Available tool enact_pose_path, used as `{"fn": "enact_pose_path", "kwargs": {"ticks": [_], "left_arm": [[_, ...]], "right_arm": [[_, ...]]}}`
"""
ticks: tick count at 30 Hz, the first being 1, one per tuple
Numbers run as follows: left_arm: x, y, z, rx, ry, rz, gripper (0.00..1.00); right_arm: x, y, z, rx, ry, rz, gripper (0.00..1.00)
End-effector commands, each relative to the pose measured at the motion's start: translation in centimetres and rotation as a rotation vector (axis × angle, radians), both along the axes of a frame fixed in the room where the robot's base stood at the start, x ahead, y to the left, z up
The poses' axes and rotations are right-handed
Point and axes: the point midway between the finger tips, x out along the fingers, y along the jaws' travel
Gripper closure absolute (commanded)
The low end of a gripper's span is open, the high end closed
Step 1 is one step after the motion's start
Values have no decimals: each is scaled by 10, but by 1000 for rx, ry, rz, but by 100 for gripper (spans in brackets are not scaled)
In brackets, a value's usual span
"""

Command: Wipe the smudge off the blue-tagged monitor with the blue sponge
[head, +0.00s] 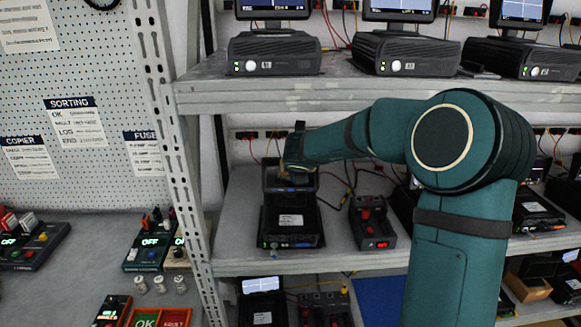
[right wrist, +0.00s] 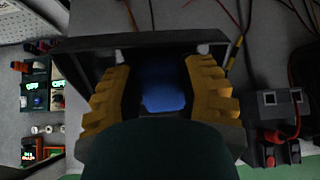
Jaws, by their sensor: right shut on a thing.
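The monitor (head: 271,182) stands on a dark unit (head: 291,222) on the middle shelf, its screen mostly covered by my right gripper. A small bluish mark shows at its lower edge. My right gripper (head: 297,160) is in front of the screen's upper part. In the right wrist view, its yellow-brown fingers (right wrist: 160,72) are shut on the blue sponge (right wrist: 164,92), and the monitor's dark frame (right wrist: 88,52) is right behind them. I cannot tell whether the sponge touches the screen. No smudge is visible. My left gripper is not in view.
A black box with red connectors (head: 372,222) stands right of the unit, with loose cables behind. The upper shelf edge (head: 330,98) runs above my right forearm. A perforated rack post (head: 182,160) stands to the left. Some bare shelf (head: 240,205) shows left of the unit.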

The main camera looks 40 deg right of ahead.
Motion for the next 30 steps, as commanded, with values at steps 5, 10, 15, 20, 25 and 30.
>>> {"fn": "enact_pose_path", "kwargs": {"ticks": [5, 10, 15, 20, 25, 30], "left_arm": [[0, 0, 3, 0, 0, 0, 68], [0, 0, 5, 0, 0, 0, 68], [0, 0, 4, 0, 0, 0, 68], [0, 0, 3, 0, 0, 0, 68], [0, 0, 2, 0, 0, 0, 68], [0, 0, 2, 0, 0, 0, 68]], "right_arm": [[-7, -12, 0, 0, 1, 1, 86], [-8, -15, -1, -1, 1, 3, 86], [-5, -11, -2, -1, 1, 3, 86], [2, -1, -2, 0, -1, 5, 86], [10, 10, -3, 0, 0, 5, 86], [14, 17, -3, 0, 0, 4, 85]]}}
